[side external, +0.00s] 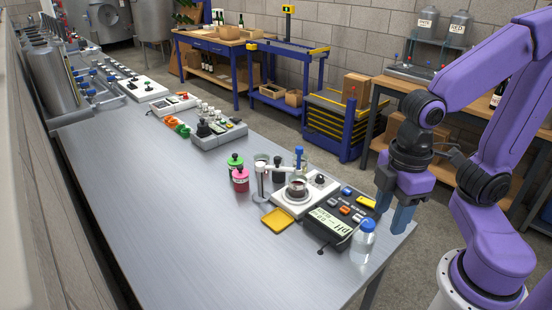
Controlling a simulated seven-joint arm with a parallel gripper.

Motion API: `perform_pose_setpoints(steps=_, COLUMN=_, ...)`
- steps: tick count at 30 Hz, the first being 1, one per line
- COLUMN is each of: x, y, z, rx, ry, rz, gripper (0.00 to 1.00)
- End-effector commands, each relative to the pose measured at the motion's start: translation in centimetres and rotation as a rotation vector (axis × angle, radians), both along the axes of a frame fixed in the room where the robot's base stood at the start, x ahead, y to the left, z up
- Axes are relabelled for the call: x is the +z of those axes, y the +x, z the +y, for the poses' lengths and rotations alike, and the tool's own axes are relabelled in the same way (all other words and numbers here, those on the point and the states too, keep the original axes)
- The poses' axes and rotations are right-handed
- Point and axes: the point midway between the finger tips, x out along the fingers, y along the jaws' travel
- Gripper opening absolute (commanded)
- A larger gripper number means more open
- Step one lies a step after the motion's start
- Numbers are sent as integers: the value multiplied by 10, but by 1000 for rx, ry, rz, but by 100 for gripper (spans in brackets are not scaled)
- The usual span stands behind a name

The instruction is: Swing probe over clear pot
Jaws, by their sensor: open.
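The probe (299,157), with a blue top, stands upright on a pale holder arm that reaches right from a white post (261,182). It is above a small pot of dark liquid (297,188) on a white stirrer plate (283,205). A clear pot (261,160) stands behind the post, partly hidden by it. A dark pH meter (338,226) with coloured buttons lies in front of the stirrer. My gripper (401,222) is open and empty, pointing down at the table's right edge, to the right of the meter and apart from the probe.
A clear bottle with a blue cap (363,244) stands near the table's front right corner. Green-capped and pink bottles (240,180) are left of the post. A yellow pad (277,221) lies in front. The steel table (170,225) is clear at left.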

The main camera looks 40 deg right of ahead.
Motion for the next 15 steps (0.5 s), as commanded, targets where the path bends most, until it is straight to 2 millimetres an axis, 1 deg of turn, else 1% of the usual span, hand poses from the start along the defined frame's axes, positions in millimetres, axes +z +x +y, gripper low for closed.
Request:
perform_pose_setpoints(steps=1, x=7, y=16, z=9, rx=-17, ry=0, rz=0, gripper=48)
perform_pose_setpoints(steps=2, x=11, y=26, z=14, rx=-24, ry=-2, rz=-1, gripper=48)
perform_pose_setpoints(steps=3, x=17, y=41, z=20, rx=-36, ry=-2, rz=-1, gripper=48)
perform_pose_setpoints(steps=5, x=25, y=64, z=29, rx=-52, ry=-5, rz=0, gripper=48)
perform_pose_setpoints(steps=6, x=30, y=79, z=33, rx=-65, ry=-7, rz=0, gripper=48)
perform_pose_setpoints(steps=7, x=34, y=91, z=36, rx=-71, ry=-8, rz=1, gripper=48)
perform_pose_setpoints(steps=11, x=49, y=144, z=42, rx=-107, ry=-12, rz=3, gripper=48)
perform_pose_setpoints(steps=15, x=63, y=201, z=39, rx=-145, ry=-15, rz=5, gripper=48)
